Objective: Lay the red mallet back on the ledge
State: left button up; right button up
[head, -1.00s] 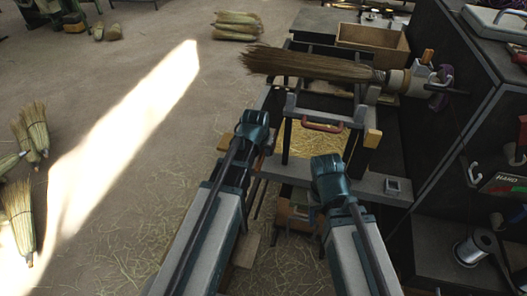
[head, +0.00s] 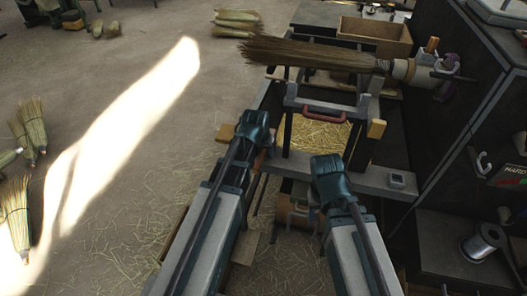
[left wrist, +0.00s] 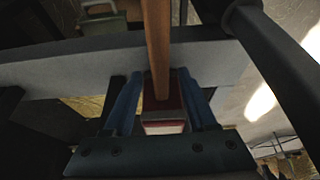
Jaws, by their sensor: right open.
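The red mallet (left wrist: 165,108) is between the two blue fingers of my left gripper (left wrist: 163,115) in the left wrist view. Its red head has a pale band at the bottom, and its wooden handle (left wrist: 157,45) runs up the picture across the grey ledge (left wrist: 60,70). The fingers look closed on the head. In the head view my left gripper (head: 257,140) is at the left end of the ledge (head: 372,181), and its arm hides most of the mallet. My right gripper (head: 325,185) is open, in front of the ledge; its fingertips are hard to see.
A large broom (head: 310,55) lies across the stand behind the ledge, above a red handle (head: 323,116). A dark cabinet (head: 460,130) and a wire spool (head: 483,242) stand at the right. Small brooms (head: 30,130) lie at the left. The floor between is open, with straw.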

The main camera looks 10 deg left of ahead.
pick_arm(q)
jog(key=p+v, duration=1.2)
jog(key=v, duration=0.1)
jog(key=shift+s+r+p, duration=0.15)
jog(key=shift+r+p, duration=0.2)
jog(key=shift+p, duration=0.05)
jog(key=s+d+m+g+p, duration=0.1)
jog(key=s+d+g, duration=0.1)
jog(key=s+d, duration=0.3)
jog(key=s+d+r+m+g+y+p, duration=0.1)
jog(key=s+d, duration=0.4)
jog(key=s, duration=0.5)
jog(key=shift+s+d+m+g+y+p, duration=0.15)
jog(key=shift+s+m+g+y+p, duration=0.2)
jog(key=shift+m+g, duration=0.45)
jog(key=shift+r, duration=0.1)
